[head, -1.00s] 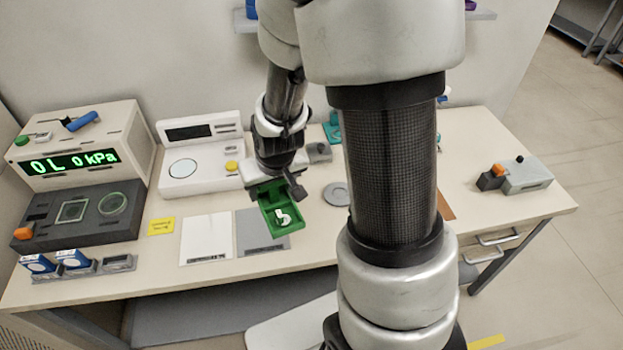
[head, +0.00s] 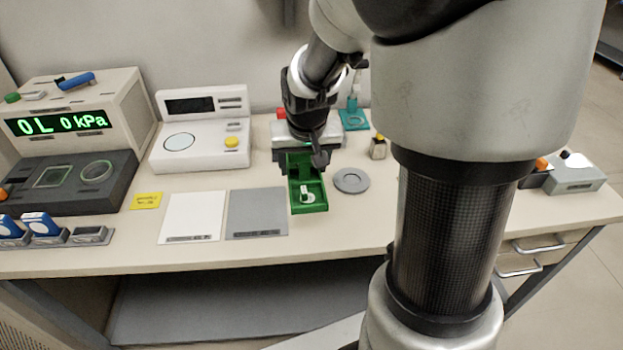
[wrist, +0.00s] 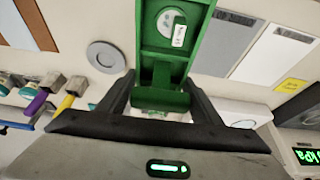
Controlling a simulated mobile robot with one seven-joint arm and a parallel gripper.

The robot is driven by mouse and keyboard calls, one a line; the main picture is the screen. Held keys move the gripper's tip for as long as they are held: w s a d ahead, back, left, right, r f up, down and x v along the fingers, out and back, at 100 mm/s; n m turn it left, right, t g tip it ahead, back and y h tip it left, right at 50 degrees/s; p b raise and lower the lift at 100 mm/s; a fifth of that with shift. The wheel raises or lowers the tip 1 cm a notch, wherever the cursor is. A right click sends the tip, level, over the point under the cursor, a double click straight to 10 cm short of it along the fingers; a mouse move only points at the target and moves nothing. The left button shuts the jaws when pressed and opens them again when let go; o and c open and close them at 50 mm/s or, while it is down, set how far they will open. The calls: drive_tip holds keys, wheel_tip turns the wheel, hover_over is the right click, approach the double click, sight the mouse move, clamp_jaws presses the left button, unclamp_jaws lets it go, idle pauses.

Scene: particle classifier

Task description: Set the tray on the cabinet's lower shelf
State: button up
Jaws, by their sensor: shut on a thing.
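The green tray (head: 308,206) is in my gripper (head: 305,158), over the bench between the grey mat and the grey disc. My gripper is shut on the tray's rear end, and the tray's open part points toward the bench's front edge. A white round piece with a small label (head: 307,196) lies in the tray. In the wrist view the tray (wrist: 151,66) runs up from between the two fingers (wrist: 158,105). I cannot tell how far it is above the bench. A cabinet with a lower shelf is not recognisable in these views.
A white mat (head: 193,217) and a grey mat (head: 257,213) lie left of the tray. A grey disc (head: 351,181) lies right. A white instrument (head: 201,136) and a kPa display box (head: 75,118) stand further left. A grey surface (head: 235,305) shows under the bench.

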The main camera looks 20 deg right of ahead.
drive_tip(key=shift+w+d+f+b, duration=0.1)
drive_tip(key=shift+d+f+b, duration=0.2)
drive_tip(key=shift+f+b, duration=0.15)
wheel_tip(320, 180, down, 10)
drive_tip(key=b, duration=0.2)
drive_tip(key=shift+r+b, duration=0.15)
drive_tip(key=shift+b, duration=0.2)
drive_tip(key=o, duration=1.3)
drive_tip(key=shift+c, duration=0.2)
drive_tip(key=shift+a, duration=0.15)
